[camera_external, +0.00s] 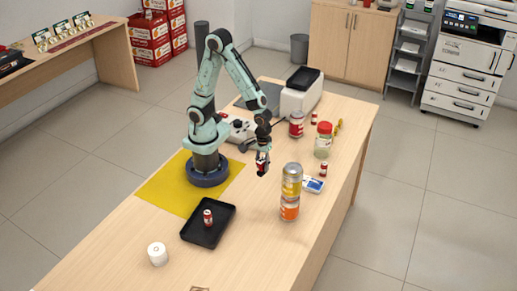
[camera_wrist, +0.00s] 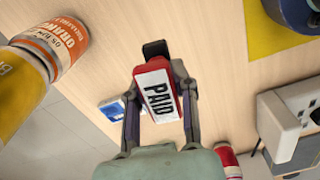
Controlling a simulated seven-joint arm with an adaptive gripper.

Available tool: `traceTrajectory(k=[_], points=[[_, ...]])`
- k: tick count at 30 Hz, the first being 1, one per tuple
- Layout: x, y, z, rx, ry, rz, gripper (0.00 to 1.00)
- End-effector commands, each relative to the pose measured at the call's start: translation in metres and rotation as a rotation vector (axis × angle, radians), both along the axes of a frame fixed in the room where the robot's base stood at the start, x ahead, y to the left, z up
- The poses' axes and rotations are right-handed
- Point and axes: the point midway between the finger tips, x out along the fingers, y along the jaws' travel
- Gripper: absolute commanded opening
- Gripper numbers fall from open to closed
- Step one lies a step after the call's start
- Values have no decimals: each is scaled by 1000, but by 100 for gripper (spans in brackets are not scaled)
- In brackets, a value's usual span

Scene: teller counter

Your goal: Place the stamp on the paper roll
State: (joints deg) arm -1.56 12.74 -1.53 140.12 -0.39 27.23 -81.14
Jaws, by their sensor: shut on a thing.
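The stamp (camera_wrist: 157,92) is a red block with a black part at its far end and a white face reading "PAID". My gripper (camera_external: 262,164) is shut on it, with a finger on each side, and holds it above the counter; the stamp also shows below my wrist in the external view (camera_external: 262,169). The paper roll (camera_external: 157,254) is a short white upright cylinder at the near left of the counter, well apart from my gripper. The wrist view does not show the roll.
A black tray (camera_external: 222,236) with a small red-and-white item (camera_external: 208,217) lies near the roll. Stacked cans (camera_external: 290,190) stand right of my gripper, beside a blue-and-white packet (camera_external: 313,185). A jar (camera_external: 323,140) and red can (camera_external: 296,124) stand behind. The near counter is mostly clear.

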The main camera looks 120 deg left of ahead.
Motion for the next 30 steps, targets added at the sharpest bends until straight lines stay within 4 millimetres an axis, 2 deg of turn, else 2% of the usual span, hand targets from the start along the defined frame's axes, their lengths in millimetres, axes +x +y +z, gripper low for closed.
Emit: traceTrajectory(k=[2,5,8,11,13,17,18,21,24,27,30], points=[[-1,-4,6,-1,-5,-39,0],[1,-24,14,-1,-5,-134,0],[1,-55,23,0,-5,-269,0],[-5,-99,36,-2,-6,-447,0],[-17,-134,46,-2,-6,-595,0],[-56,-200,64,-1,-5,-882,0],[-71,-217,69,-2,-4,-964,0],[-109,-251,79,-2,-3,-1141,0],[-143,-272,85,-1,-1,-1277,0],[-168,-281,88,0,-1,-1368,0],[-179,-285,88,0,0,-1411,0]])
